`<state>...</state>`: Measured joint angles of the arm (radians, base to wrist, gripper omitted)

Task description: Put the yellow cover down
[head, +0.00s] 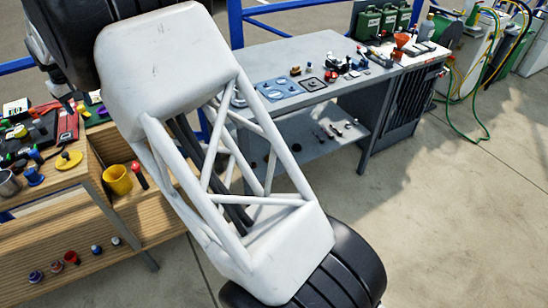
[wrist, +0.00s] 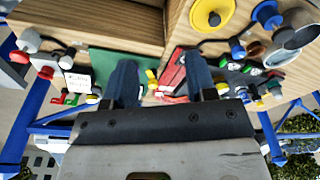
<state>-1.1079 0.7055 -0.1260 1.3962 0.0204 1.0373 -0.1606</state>
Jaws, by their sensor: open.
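My gripper (wrist: 160,68) is open in the wrist view, its two dark blue fingers pointing at the wooden bench. A small yellow piece (wrist: 152,80) shows between the fingers, beside a red panel (wrist: 176,74) and a green panel (wrist: 108,62). It may be the yellow cover; it is too small to tell whether it is up or down. Nothing is visibly held. A round yellow disc with a knob (wrist: 212,14) lies apart from the fingers; it also shows in the head view (head: 69,160).
Several small coloured knobs and switches crowd both sides of the fingers. A yellow cup (head: 117,180) and small parts sit on the wooden shelves (head: 60,240). A grey workbench (head: 330,95) with more parts stands behind. Blue rails (wrist: 265,135) run near the bench.

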